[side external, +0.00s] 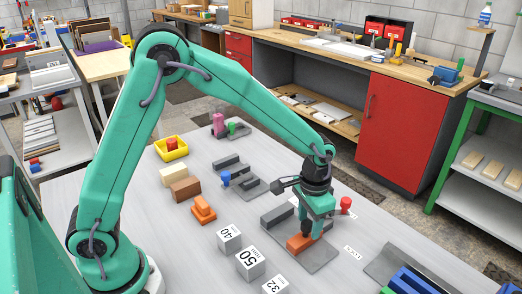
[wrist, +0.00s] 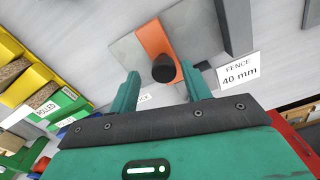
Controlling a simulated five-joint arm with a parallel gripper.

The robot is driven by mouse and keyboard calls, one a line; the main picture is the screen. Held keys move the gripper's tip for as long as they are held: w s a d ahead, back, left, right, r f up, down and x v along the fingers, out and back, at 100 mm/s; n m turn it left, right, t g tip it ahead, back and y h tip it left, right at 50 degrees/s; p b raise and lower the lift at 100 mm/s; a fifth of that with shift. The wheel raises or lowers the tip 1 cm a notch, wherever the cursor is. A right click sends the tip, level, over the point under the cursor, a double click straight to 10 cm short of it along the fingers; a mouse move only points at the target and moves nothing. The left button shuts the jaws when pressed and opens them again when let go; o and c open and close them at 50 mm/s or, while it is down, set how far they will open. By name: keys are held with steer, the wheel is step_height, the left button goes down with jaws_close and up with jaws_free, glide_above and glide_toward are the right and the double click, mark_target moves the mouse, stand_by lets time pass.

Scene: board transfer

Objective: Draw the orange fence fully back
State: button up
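The orange fence (side external: 299,244) is a block on a grey plate (side external: 322,258), below my gripper (side external: 309,222) in the side view. In the wrist view the orange fence (wrist: 153,40) carries a round black knob (wrist: 164,68). My gripper (wrist: 160,72) is open, with its teal fingers on either side of the knob and a small gap showing at each side. I cannot tell how far down the fingers reach on the knob. A grey bar (side external: 277,214) stands on the plate behind the fence. A red knob (side external: 346,203) stands at the plate's far right.
A card (wrist: 240,71) reads "FENCE 40 mm". Cubes marked 40 (side external: 229,238), 50 (side external: 250,263) and 32 (side external: 275,286) stand in front. Another fixture with a blue knob (side external: 225,178) is behind. Blue bars (side external: 410,281) lie at the right front. Bare table shows at the left.

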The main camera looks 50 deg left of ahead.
mark_target(307, 223)
steer(key=shift+r, duration=3.9)
steer(key=shift+r, duration=0.1)
steer(key=shift+s+a+r, duration=0.15)
steer(key=shift+a+r, duration=0.05)
steer(key=s+a+r+n+t, duration=0.1)
steer(key=s+a+r+t, duration=0.2)
steer(key=s+a+r, duration=0.5)
steer(key=s+a+r+n+t, duration=0.1)
steer(key=s+a, duration=0.4)
steer(key=s, duration=0.6)
steer(key=shift+s+a+r+n+t, duration=0.2)
steer(key=shift+r+n+t, duration=0.25)
steer(key=shift+t, duration=0.35)
